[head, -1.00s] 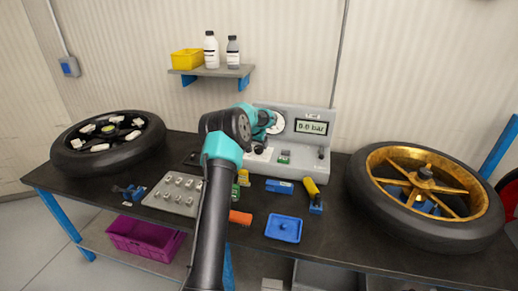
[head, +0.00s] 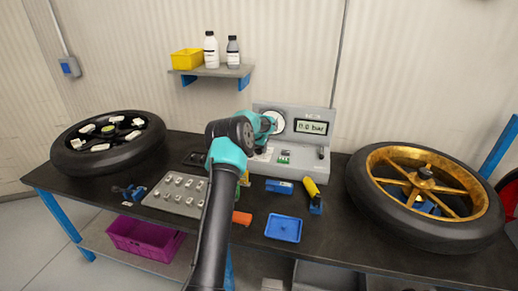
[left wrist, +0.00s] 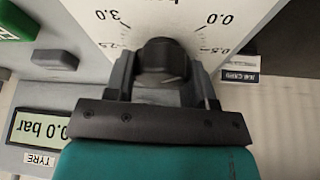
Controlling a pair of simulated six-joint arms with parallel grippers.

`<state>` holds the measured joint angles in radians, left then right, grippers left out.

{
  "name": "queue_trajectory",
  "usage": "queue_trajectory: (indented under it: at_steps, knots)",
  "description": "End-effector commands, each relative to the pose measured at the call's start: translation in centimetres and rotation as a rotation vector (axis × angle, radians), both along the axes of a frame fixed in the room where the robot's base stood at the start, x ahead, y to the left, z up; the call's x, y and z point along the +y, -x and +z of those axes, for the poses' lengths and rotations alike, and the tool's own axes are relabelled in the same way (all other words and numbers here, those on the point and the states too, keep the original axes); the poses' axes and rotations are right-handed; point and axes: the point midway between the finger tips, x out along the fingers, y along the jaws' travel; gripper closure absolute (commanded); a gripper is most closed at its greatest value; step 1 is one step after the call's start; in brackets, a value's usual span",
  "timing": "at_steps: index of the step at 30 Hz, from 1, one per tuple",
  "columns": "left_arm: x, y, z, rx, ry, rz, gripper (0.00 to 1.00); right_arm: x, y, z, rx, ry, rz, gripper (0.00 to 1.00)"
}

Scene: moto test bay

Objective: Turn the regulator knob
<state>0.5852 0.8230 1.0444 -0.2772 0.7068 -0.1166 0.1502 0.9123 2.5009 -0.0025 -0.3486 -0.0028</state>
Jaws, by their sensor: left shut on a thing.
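The regulator knob (left wrist: 163,56) is a black round knob on a white scale plate, seen close in the left wrist view. My left gripper (left wrist: 165,72) is shut on it, one finger on each side. In the head view, my left gripper (head: 260,146) is at the front of the grey test unit (head: 309,151), and my arm hides the knob there. The unit's display (head: 311,127) appears to read 0.0 bar; it also shows upside down in the left wrist view (left wrist: 42,128). My right gripper is not in view.
A black-rimmed wheel (head: 108,160) lies left and a gold-rimmed wheel (head: 365,205) right. A metal tray of small parts (head: 158,204), a blue tray (head: 283,238) and a yellow-handled tool (head: 310,187) lie on the bench. A shelf (head: 215,71) hangs above.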

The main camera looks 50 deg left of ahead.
Motion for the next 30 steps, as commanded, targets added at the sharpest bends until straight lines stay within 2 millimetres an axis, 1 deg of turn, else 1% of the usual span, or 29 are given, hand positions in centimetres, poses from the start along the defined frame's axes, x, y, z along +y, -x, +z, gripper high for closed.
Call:
queue_trajectory:
  at_steps: [1, 4, 5, 17, 23, 30]
  knots:
    - [0.01, 0.01, 0.01, 0.000, 0.000, 0.000, 0.63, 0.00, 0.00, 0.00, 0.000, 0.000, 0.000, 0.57]
    - [0.01, 0.01, 0.01, 0.000, 0.000, 0.000, 0.72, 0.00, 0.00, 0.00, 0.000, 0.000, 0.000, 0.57]
    - [0.01, 0.01, 0.02, 0.000, 0.000, 0.000, 0.74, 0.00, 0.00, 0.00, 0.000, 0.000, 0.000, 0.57]
    - [0.01, -0.01, 0.02, -0.001, 0.000, -0.050, 0.74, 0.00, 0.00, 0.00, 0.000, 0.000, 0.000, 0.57]
    - [0.04, -0.02, 0.03, -0.001, 0.000, -0.141, 0.74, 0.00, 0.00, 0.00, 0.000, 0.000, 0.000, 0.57]
    - [0.03, -0.02, -0.03, -0.001, 0.000, -0.312, 0.74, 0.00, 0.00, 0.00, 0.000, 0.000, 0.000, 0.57]
